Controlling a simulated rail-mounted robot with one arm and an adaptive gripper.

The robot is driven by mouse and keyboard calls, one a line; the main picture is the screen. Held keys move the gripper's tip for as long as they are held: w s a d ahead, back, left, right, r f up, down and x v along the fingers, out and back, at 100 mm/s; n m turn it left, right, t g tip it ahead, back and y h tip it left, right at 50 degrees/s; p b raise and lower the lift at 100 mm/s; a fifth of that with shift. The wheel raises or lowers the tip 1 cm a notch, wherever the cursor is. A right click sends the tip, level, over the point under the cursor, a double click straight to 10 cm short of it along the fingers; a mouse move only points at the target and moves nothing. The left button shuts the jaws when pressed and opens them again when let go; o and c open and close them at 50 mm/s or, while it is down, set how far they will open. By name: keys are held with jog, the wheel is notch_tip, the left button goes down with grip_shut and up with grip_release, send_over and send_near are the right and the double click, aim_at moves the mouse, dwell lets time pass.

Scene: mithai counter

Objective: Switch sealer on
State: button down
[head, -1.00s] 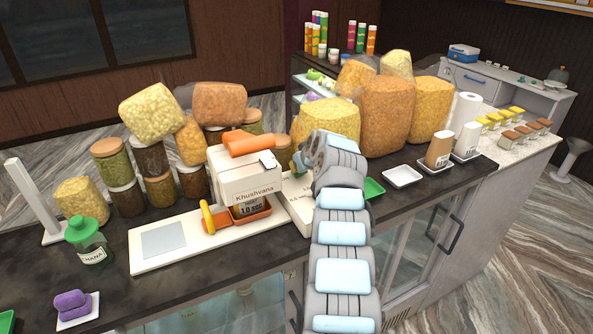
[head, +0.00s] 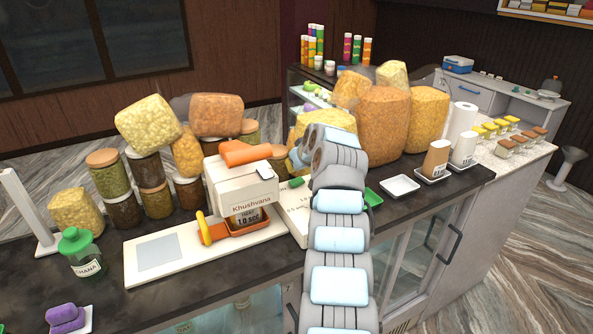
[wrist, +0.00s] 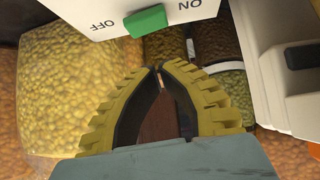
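The sealer (head: 240,187) is a white machine marked Khushvana, with an orange roll on top, standing on the counter. Right of it is a white switch panel (head: 290,210), partly hidden by my arm. Its green switch (head: 296,182) also shows in the wrist view (wrist: 146,22), between the words OFF and ON. I cannot tell which way it is set. My gripper (wrist: 158,69) is empty, its yellow-backed fingers meeting at the tips, just below the switch in the wrist view with a visible gap. In the head view my arm mostly hides the gripper.
Large bags of yellow and orange snacks (head: 384,125) stand close behind my arm. Jars (head: 122,208) and more bags stand left of the sealer. A white scale-like plate (head: 160,252) lies in front. A white tray (head: 400,186) and price-marked packs (head: 436,160) are to the right.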

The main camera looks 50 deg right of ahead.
jog(key=b+v, duration=0.2)
jog(key=v, duration=0.6)
jog(key=shift+a+r, duration=0.3)
jog(key=shift+a, duration=0.05)
jog(key=shift+s, duration=0.15)
dwell(0.4)
